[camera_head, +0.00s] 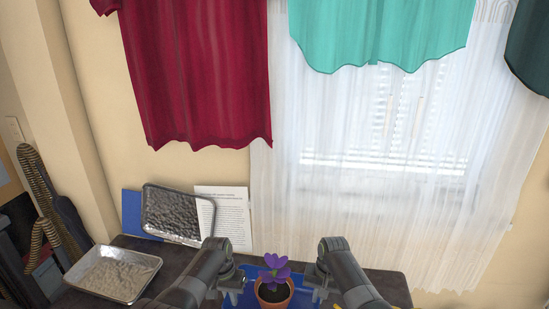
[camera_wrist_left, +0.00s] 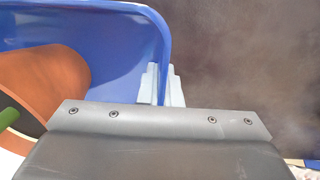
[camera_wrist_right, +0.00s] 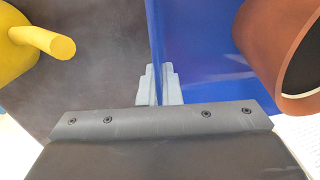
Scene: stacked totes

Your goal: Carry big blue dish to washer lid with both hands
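The big blue dish (camera_head: 302,297) is at the bottom centre of the head view, between my two arms. A terracotta pot (camera_head: 273,293) with a purple-flowered plant sits in it. My left gripper (camera_head: 238,280) is closed around one side wall of the dish; in the left wrist view the blue rim (camera_wrist_left: 165,50) runs between its fingers (camera_wrist_left: 164,85). My right gripper (camera_head: 312,280) is closed around the opposite wall; in the right wrist view the blue wall (camera_wrist_right: 195,45) passes between the fingers (camera_wrist_right: 158,85). I cannot identify a washer lid in these views.
A silver tray (camera_head: 115,274) lies on the dark surface (camera_head: 195,258) at left. Another metal tray (camera_head: 178,215) leans at the wall beside a printed sheet (camera_head: 233,215). A yellow object (camera_wrist_right: 18,45) stands near my right gripper. Clothes hang above.

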